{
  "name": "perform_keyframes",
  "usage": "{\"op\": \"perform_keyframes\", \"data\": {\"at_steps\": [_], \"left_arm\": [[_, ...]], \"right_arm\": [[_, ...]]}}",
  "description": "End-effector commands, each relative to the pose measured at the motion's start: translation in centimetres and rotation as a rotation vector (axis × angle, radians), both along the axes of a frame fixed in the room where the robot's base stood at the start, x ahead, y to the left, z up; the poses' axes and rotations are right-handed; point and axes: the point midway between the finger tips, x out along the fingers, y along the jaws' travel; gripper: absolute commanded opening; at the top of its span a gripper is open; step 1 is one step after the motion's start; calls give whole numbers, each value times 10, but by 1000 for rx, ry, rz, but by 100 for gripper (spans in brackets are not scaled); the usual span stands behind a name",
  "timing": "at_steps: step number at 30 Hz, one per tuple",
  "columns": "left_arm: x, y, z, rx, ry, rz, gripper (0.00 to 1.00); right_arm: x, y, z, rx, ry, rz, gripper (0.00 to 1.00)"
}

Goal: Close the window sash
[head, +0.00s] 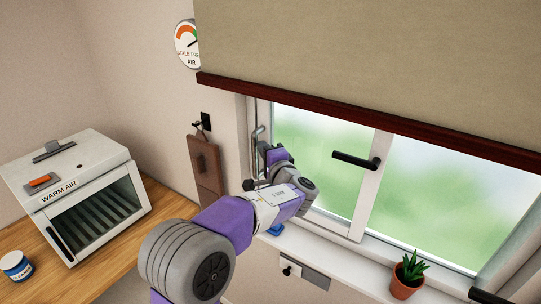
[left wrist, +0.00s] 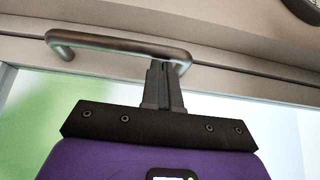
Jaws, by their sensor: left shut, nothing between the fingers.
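The window sash (head: 368,195) is a white-framed pane in the left part of the window, with a black lever handle (head: 352,160) on its right stile. Its lower right corner hangs in front of the sill; how far it stands open I cannot tell. A grey bar handle (head: 259,136) is at the window's left side and spans the left wrist view (left wrist: 110,42). My left gripper (head: 270,150) is at this bar, its fingers partly hidden in the head view. In the left wrist view its fingers (left wrist: 165,72) are shut and empty, overlapping the bar's right end; contact is unclear.
A beige blind (head: 370,50) with a dark red bottom rail covers the window's top. A potted plant (head: 408,274) stands on the sill (head: 340,268). A brown board (head: 205,170) hangs left of the window. A warm-air box (head: 85,200) and jar (head: 16,266) stand on the counter.

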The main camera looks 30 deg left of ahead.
Motion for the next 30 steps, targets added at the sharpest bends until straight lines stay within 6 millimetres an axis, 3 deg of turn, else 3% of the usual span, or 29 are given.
{"op": "perform_keyframes", "data": {"at_steps": [5,11,21,30], "left_arm": [[1,-7,-1,-1,-1,-2,0],[2,-40,-2,0,-1,-2,0],[-46,-96,-1,0,0,0,0],[-63,-114,0,1,1,3,0]], "right_arm": [[0,0,-2,0,0,0,43],[0,0,-12,0,0,0,43],[0,0,-19,0,0,0,43],[0,0,-21,0,0,0,43]]}}
